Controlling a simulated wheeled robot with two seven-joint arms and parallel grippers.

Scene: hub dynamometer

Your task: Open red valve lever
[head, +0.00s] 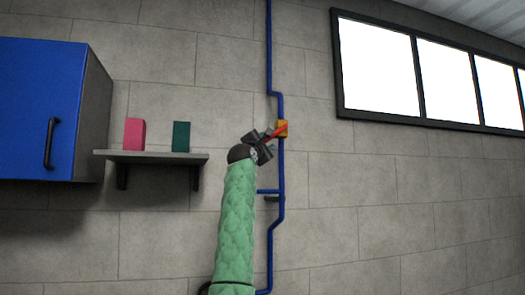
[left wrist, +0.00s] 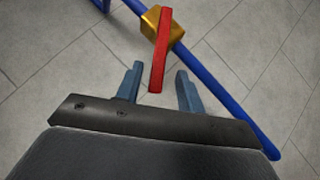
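The red valve lever (head: 280,131) sits on a yellow valve body (head: 283,125) on a blue wall pipe (head: 281,180). In the left wrist view the lever (left wrist: 160,50) reaches from the yellow body (left wrist: 152,22) down toward my gripper. My left gripper (head: 268,138) is at the lever in the head view. In the left wrist view my left gripper (left wrist: 158,82) is open, with one finger on each side of the lever's free end. Gaps show between the lever and both fingers. My right gripper is in neither view.
A grey shelf (head: 150,157) on the wall holds a pink block (head: 134,134) and a green block (head: 181,136). A blue cabinet (head: 38,110) hangs at the left. A window (head: 378,70) is at the upper right.

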